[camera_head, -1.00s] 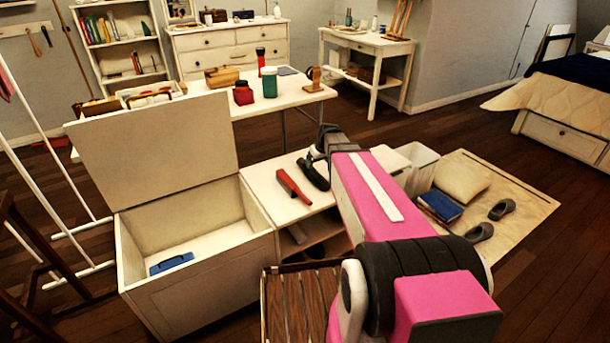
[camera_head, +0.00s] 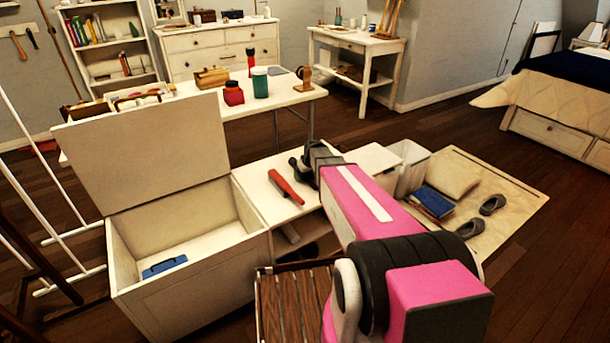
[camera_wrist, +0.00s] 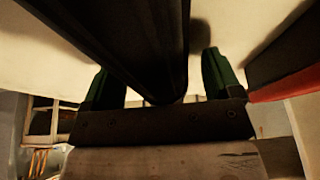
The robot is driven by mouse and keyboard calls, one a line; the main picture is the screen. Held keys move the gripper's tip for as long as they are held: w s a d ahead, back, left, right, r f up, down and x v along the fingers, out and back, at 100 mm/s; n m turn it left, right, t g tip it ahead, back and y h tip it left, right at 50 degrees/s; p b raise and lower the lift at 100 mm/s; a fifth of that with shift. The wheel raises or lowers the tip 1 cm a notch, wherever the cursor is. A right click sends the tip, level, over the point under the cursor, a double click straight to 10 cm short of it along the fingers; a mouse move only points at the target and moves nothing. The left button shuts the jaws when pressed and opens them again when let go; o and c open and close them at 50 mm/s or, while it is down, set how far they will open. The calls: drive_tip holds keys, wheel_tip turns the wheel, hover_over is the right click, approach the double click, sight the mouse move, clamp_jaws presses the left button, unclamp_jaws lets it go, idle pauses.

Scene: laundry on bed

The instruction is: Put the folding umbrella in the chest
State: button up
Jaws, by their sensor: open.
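The white chest (camera_head: 190,289) stands at the left with its lid (camera_head: 142,152) raised; a blue item (camera_head: 164,267) lies inside. A red stick-like object (camera_head: 286,187) lies on a low white cabinet (camera_head: 262,200) right of the chest. My gripper (camera_head: 304,172) is low over that cabinet, just right of the red object. In the wrist view my gripper (camera_wrist: 160,82) has its green fingers apart, with a long black object (camera_wrist: 135,40) between them. The red object (camera_wrist: 285,85) lies outside the right finger. The black object may be the folding umbrella; I cannot be sure.
A slatted wooden surface (camera_head: 292,305) is in front of the cabinet. A white bin (camera_head: 412,168) and a mat (camera_head: 510,205) with a cushion, book and shoes lie to the right. A white table (camera_head: 290,100) stands behind. The chest's opening is largely clear.

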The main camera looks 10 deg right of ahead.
drive_tip(key=c, duration=1.2)
drive_tip(key=shift+c, duration=0.4)
drive_tip(key=shift+r, duration=0.2)
